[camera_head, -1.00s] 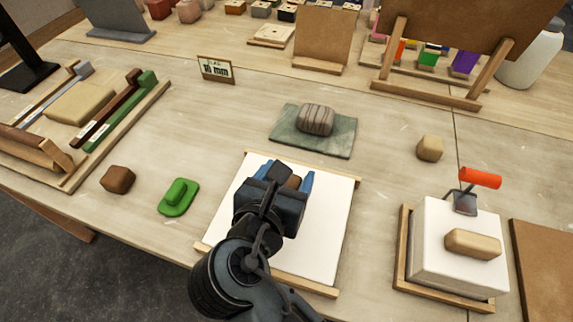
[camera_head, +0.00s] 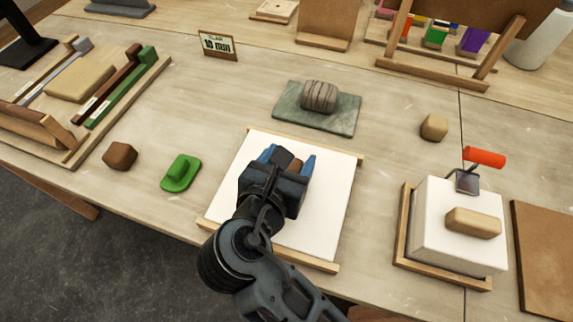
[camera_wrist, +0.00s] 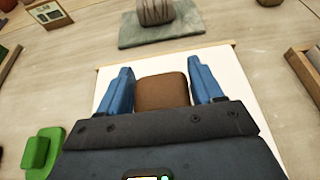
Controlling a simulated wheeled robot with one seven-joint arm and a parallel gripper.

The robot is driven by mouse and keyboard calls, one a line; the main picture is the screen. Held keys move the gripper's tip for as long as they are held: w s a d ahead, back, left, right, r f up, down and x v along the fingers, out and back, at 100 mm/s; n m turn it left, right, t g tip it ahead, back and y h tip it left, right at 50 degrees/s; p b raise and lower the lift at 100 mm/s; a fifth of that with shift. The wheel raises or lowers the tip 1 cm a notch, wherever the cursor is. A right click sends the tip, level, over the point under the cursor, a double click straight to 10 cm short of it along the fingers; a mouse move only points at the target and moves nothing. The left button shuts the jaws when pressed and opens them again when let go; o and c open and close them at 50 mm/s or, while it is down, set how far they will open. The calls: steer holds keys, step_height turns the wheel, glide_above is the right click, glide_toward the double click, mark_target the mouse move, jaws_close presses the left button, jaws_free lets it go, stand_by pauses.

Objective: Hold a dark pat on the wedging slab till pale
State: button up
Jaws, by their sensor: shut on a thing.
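My gripper (camera_head: 287,158) is shut on a brown pat (camera_wrist: 162,92), which sits between the blue fingertips in the wrist view. It is low over a flat white slab (camera_head: 325,200) with wooden strips along its far and near edges. I cannot tell whether the pat touches the slab. The pat still looks brown. In the head view the fingers and wrist hide most of it. Another dark brown pat (camera_head: 120,156) lies on the table to the left. A paler tan pat (camera_head: 434,127) lies to the right.
A green tool (camera_head: 181,173) lies left of the slab. A striped lump (camera_head: 319,96) rests on a grey-green mat (camera_head: 345,119) behind it. At right stands a white block (camera_head: 430,235) with a tan piece (camera_head: 473,223) and a red-handled tool (camera_head: 484,157). A small sign (camera_head: 218,45) stands behind.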

steer(key=shift+f, duration=0.1)
steer(key=shift+f, duration=1.3)
stand_by(6.6)
